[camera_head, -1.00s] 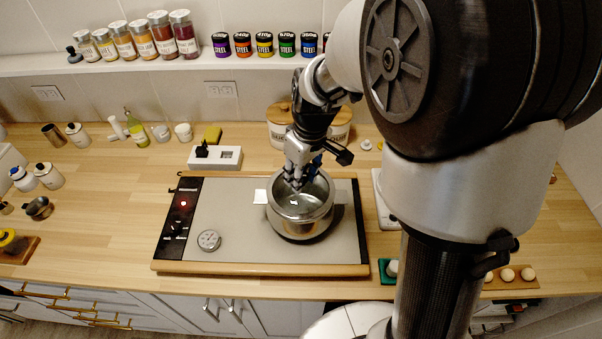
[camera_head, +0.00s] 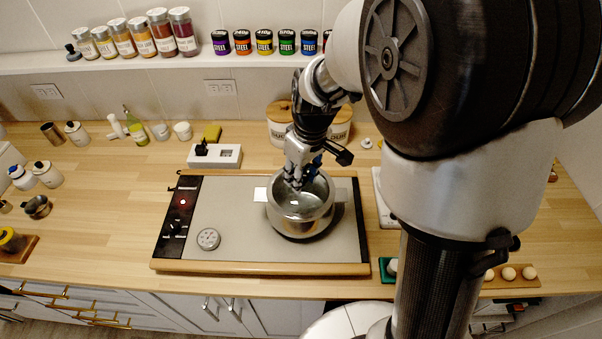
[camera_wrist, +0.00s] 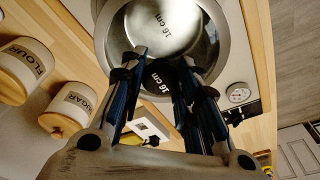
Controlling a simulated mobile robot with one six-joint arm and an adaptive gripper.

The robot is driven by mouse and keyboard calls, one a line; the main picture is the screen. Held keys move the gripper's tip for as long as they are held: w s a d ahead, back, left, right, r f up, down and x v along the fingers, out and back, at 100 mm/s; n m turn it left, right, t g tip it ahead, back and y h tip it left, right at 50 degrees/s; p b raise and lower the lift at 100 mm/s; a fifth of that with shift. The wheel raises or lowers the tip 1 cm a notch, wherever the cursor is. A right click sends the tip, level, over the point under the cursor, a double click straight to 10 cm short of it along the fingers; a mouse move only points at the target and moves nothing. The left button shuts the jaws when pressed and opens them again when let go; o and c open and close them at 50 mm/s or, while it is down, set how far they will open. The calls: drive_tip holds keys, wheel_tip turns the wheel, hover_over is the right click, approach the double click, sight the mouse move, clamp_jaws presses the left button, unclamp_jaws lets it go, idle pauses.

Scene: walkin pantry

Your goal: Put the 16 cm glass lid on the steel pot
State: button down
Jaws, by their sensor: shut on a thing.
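The steel pot (camera_head: 300,222) stands upright on the right part of the grey hob board, and its rim also shows in the wrist view (camera_wrist: 224,38). The 16 cm glass lid (camera_wrist: 165,22) is at the pot's mouth, with "16 cm" readable on it. Its dark knob (camera_wrist: 160,80) lies between my fingers. My gripper (camera_head: 296,184) points down over the back of the pot and is shut on the lid; its fingers also show in the wrist view (camera_wrist: 160,62). I cannot tell whether the lid's edge rests fully on the rim.
A round dial (camera_head: 208,239) lies on the hob board (camera_head: 235,205), left of the pot. Flour and sugar canisters (camera_head: 279,130) stand behind the pot, close to my arm. A white box (camera_head: 214,156) stands at the back left.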

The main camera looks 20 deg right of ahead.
drive_tip(key=shift+f, duration=0.3)
idle(0.5)
drive_tip(key=c, duration=1.1)
unclamp_jaws()
drive_tip(key=r, duration=0.4)
drive_tip(key=s+r, duration=0.1)
drive_tip(key=r, duration=0.3)
drive_tip(key=d+r, duration=0.1)
drive_tip(key=r, duration=0.3)
drive_tip(key=shift+s, duration=0.3)
drive_tip(key=s+m+t+b, duration=0.1)
drive_tip(key=s+m, duration=0.1)
drive_tip(key=s, duration=0.4)
drive_tip(key=s+f+m+t+b, duration=0.1)
drive_tip(key=s, duration=0.6)
drive_tip(key=s+a+m+t+b, duration=0.1)
drive_tip(key=s+m, duration=0.1)
drive_tip(key=s, duration=0.4)
drive_tip(key=shift+s+f+m+h, duration=0.3)
drive_tip(key=shift+s+h, duration=0.05)
drive_tip(key=shift+h, duration=0.05)
